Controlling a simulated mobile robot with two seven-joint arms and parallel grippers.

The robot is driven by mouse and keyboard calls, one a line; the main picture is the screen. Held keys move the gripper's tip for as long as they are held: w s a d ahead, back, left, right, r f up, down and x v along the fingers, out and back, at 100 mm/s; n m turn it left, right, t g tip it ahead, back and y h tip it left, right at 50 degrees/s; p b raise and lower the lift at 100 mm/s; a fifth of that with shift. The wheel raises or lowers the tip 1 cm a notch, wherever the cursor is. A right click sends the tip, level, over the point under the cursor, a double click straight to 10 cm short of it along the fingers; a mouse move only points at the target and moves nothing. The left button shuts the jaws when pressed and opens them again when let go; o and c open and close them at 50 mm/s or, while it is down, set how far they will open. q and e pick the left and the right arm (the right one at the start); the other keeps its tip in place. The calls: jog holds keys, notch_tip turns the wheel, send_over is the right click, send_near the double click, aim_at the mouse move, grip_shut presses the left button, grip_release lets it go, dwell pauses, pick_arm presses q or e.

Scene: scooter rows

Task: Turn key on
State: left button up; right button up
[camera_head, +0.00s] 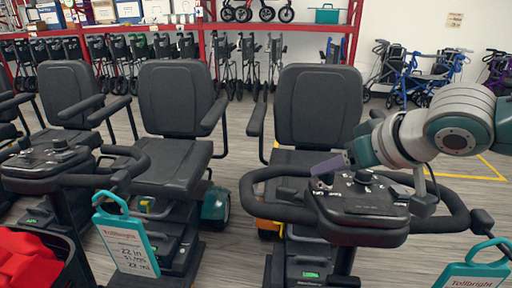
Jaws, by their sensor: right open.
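The nearest scooter's dark control panel (362,200) sits between looped black handlebars in the middle right of the head view. It carries a round dial knob (364,176) and small white markings. My right gripper (322,174) is over the panel's left edge, its purple-grey finger pointing left and down. It is open, and I see nothing held. Whether it touches the panel cannot be told. The key cannot be made out clearly; the gripper may cover part of that area. My left gripper is not in view.
More scooters stand in a row to the left, one with a teal price tag (125,240). Another teal tag (476,272) hangs at lower right. A basket with red cloth (30,262) is at lower left. Red shelving and folded walkers line the back. Open floor lies at right.

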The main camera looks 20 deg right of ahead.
jog(key=shift+x, duration=1.05)
grip_shut()
